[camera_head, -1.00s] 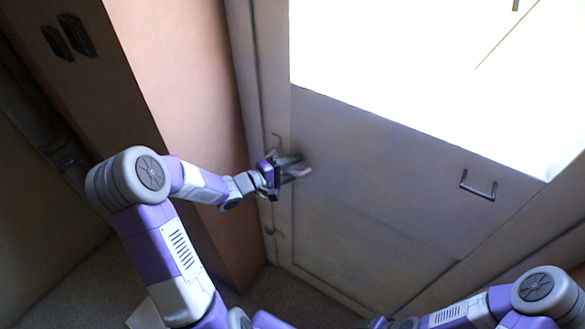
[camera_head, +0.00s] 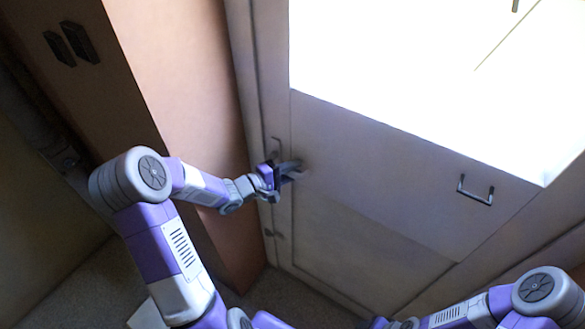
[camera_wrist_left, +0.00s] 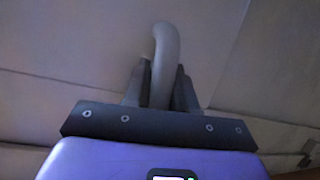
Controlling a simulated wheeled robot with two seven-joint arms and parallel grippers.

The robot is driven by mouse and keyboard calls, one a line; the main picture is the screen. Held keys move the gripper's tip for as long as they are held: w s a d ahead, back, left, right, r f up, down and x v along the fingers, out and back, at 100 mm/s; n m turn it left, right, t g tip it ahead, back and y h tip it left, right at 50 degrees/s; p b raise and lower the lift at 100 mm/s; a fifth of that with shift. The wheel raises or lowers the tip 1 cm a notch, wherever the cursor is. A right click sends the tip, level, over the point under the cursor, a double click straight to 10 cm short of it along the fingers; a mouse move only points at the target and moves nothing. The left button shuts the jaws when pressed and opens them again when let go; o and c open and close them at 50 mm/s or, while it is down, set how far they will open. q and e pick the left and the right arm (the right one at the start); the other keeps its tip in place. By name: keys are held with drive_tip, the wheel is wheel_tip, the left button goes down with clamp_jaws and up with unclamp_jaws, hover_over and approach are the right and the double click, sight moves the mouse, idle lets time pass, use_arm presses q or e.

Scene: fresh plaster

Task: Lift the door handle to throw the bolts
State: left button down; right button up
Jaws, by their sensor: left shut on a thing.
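The door handle, a curved grey lever (camera_wrist_left: 166,60), stands up between the two dark fingers of my left gripper (camera_wrist_left: 160,88) in the left wrist view. The fingers are shut on it, one on each side. In the head view my left gripper (camera_head: 289,169) is at the left edge of the pale door (camera_head: 375,165), and the fingers hide most of the handle. My right arm shows at the lower right of the head view, but its gripper jaws do not show.
A dark bar pull (camera_head: 476,192) sits on the right part of the door. A bright window fills the upper door. A tan wall (camera_head: 180,75) with dark switches (camera_head: 70,42) stands to the left of the frame.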

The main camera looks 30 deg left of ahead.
use_arm(q)
drive_tip(key=r+n+p, duration=0.1)
drive_tip(key=p, duration=0.1)
drive_tip(key=n+p, duration=0.1)
drive_tip(key=p, duration=0.1)
drive_tip(key=r+n+t+h+p, duration=0.1)
drive_tip(key=p, duration=0.1)
drive_tip(key=shift+a+r+p, duration=0.3)
drive_tip(key=shift+r, duration=0.05)
drive_tip(key=shift+a+r+n+t+p, duration=0.4)
drive_tip(key=shift+r+n+t+p, duration=0.15)
drive_tip(key=shift+n+p, duration=0.55)
drive_tip(key=c, duration=1)
unclamp_jaws()
approach(302, 152)
drive_tip(key=shift+v, duration=1.2)
drive_tip(key=shift+w+a+f, duration=0.1)
